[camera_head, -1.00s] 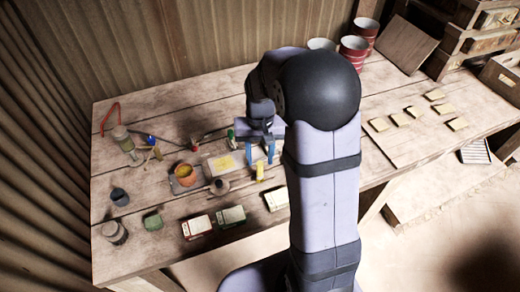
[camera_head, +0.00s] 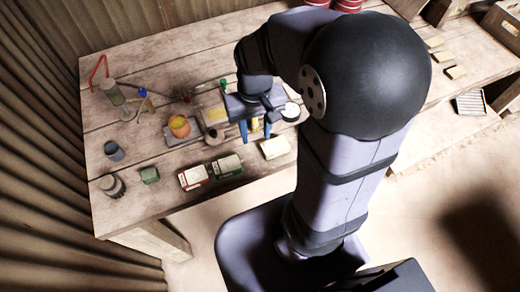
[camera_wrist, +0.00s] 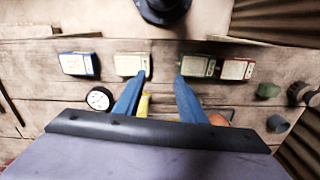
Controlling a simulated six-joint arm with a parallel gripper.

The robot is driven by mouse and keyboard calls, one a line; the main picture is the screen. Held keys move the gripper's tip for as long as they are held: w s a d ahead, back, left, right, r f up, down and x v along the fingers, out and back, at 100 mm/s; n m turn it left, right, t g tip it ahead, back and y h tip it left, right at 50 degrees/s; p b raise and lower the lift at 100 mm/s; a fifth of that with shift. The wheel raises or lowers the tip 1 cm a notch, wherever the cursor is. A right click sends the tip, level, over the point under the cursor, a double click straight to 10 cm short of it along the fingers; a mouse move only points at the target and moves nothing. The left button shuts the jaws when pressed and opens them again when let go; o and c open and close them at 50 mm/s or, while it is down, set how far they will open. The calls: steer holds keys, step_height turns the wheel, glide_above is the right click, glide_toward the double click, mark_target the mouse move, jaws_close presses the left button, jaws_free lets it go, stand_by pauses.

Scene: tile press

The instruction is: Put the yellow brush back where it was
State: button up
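The yellow brush (camera_head: 254,125) shows as a small yellow upright shape on the table, between the two blue fingers of my gripper (camera_head: 255,133). In the wrist view the yellow brush (camera_wrist: 144,104) lies close beside the left finger of my gripper (camera_wrist: 161,76). Bare table shows between the brush and the right finger, so the fingers are apart and not closed on it. Most of the brush is hidden by my gripper.
A red-and-white box (camera_head: 194,177), a green-and-white box (camera_head: 227,165) and a cream box (camera_head: 274,148) line the front edge. A round white dial (camera_head: 290,112) is close on the right.

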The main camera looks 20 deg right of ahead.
steer(key=s+a+f+n, duration=0.1)
steer(key=s+f, duration=0.1)
steer(key=s, duration=0.4)
steer(key=shift+a, duration=0.15)
